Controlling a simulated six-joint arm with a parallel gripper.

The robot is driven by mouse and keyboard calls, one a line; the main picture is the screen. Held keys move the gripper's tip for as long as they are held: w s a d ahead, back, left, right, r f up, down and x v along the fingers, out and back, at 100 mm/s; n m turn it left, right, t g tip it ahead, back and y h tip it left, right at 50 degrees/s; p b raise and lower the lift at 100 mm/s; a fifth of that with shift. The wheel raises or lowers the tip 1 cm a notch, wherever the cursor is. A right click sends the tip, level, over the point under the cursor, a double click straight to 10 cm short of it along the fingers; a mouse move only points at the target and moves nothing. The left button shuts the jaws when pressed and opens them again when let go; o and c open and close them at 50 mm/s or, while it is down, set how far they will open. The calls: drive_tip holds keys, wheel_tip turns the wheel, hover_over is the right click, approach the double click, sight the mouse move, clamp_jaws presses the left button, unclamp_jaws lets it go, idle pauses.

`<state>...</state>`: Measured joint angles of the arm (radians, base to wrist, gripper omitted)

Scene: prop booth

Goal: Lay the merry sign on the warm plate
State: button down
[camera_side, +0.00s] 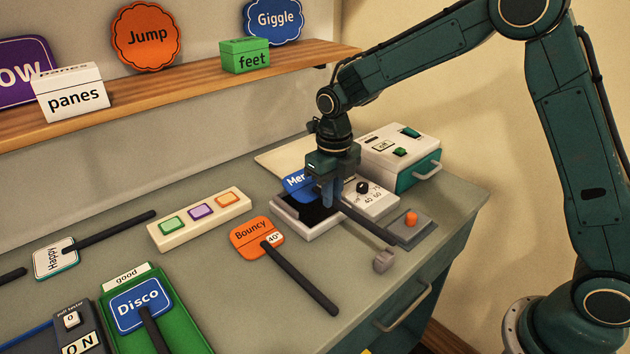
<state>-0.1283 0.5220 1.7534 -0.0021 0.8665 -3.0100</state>
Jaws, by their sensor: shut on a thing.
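The merry sign (297,184) is a blue paddle with white lettering, of which "Mer" shows. Its dark handle (370,223) slants down to the right. My gripper (330,196) points down and is shut on the sign, hiding its right part. The warm plate (318,232) is a pale box with a dark recessed top and a black dial marked with numbers. The sign is over the back left of the plate; I cannot tell whether it touches it.
A white and teal box (402,152) stands behind the plate, and a grey block with an orange button (411,218) to its right. The orange Bouncy sign (257,237), three-button panel (200,218), Happy sign (55,258) and Disco sign (140,305) in a green tray (187,322) lie leftward.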

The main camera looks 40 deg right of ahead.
drive_tip(key=shift+f, duration=0.25)
drive_tip(key=shift+f, duration=0.35)
drive_tip(key=shift+f, duration=1.2)
idle(2.7)
drive_tip(key=c, duration=1.2)
unclamp_jaws()
drive_tip(key=shift+r, duration=0.1)
drive_tip(key=shift+r, duration=3.9)
drive_tip(key=shift+r, duration=0.1)
